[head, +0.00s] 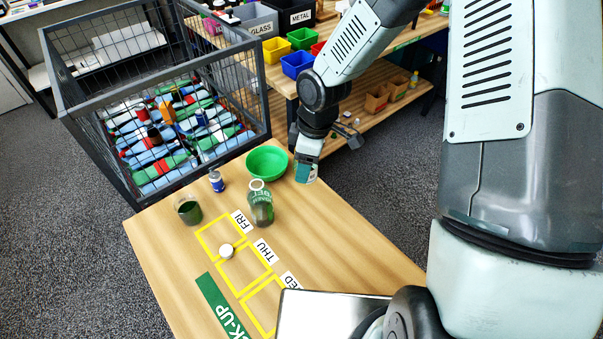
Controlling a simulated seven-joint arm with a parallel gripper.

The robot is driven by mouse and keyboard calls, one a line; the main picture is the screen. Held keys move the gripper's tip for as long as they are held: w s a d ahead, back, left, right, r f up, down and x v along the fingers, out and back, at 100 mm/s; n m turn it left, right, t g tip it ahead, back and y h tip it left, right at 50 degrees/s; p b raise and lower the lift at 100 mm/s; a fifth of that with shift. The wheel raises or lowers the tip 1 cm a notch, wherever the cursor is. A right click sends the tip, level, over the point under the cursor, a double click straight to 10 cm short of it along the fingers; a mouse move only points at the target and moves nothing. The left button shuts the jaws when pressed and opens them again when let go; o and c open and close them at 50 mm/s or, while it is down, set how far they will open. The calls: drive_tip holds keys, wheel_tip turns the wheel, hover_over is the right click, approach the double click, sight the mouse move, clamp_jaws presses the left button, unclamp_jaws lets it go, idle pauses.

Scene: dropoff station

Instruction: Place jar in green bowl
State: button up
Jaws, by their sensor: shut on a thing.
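The green bowl (267,163) stands upright near the table's far edge and looks empty. My gripper (306,168) is just right of the bowl, pointing down. It is shut on a small green and pale thing, seemingly the jar (306,175), which is mostly hidden by the fingers. The held thing is beside the bowl, not in it. Whether it touches the table cannot be told.
On the table (340,265) stand a green-labelled bottle (261,205), a dark green glass container (189,211), a small blue can (216,182) and a white round piece (227,251). A wire cage (95,150) of bottles adjoins the far left. The right side is clear.

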drive_tip(key=w+a+r+n, duration=0.1)
drive_tip(key=w+a+r, duration=0.1)
drive_tip(key=w+a, duration=0.75)
hover_over(268, 171)
drive_tip(key=shift+f, duration=5.1)
drive_tip(key=shift+f, duration=0.1)
drive_tip(key=o, duration=0.9)
drive_tip(key=shift+c, duration=0.2)
wheel_tip(268, 171, up, 12)
drive_tip(key=d, duration=0.2)
